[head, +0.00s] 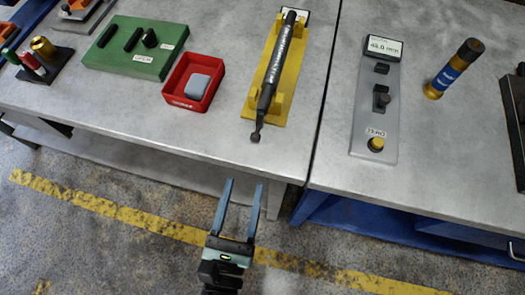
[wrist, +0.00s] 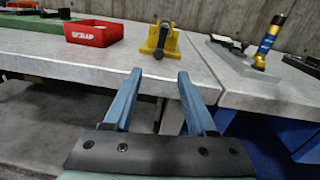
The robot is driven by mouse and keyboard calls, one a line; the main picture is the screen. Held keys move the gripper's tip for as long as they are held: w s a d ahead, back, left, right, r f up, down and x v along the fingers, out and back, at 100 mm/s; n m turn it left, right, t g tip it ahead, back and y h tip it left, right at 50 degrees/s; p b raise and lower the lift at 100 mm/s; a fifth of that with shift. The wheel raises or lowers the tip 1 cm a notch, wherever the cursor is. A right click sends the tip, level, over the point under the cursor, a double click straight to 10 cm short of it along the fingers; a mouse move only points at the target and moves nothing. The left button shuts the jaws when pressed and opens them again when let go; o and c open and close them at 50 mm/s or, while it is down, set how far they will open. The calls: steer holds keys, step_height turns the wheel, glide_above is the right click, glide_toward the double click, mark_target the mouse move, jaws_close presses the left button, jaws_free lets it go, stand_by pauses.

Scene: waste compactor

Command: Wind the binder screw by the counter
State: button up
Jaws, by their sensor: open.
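A grey panel (head: 373,135) lies on the right table, with a display (head: 384,47) reading about 43.0 mm, dark fittings (head: 381,97) and a yellow button (head: 376,144) marked ZERO; it looks like the counter. The panel also shows in the wrist view (wrist: 245,66), right of my gripper. I cannot tell for certain which part is the binder screw. A blue and gold cylinder (head: 453,69) stands upright right of the panel. My gripper (head: 244,183) is open and empty, in front of the left table's edge, left of and nearer than the panel.
A black rod-shaped tool (head: 276,72) rests on a yellow cradle (head: 248,105). Left of it are a red SCRAP tray (head: 181,101) holding a grey block (head: 197,86) and a green board (head: 135,64) with black pieces. A narrow seam separates the tables. Floor in front is clear.

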mark_target(255, 141)
steer(key=shift+n, duration=0.3)
steer(key=p+x, duration=0.1)
steer(key=x, duration=1.1)
steer(key=shift+w+f, duration=0.15)
steer(key=shift+w, duration=0.15)
jaws_close()
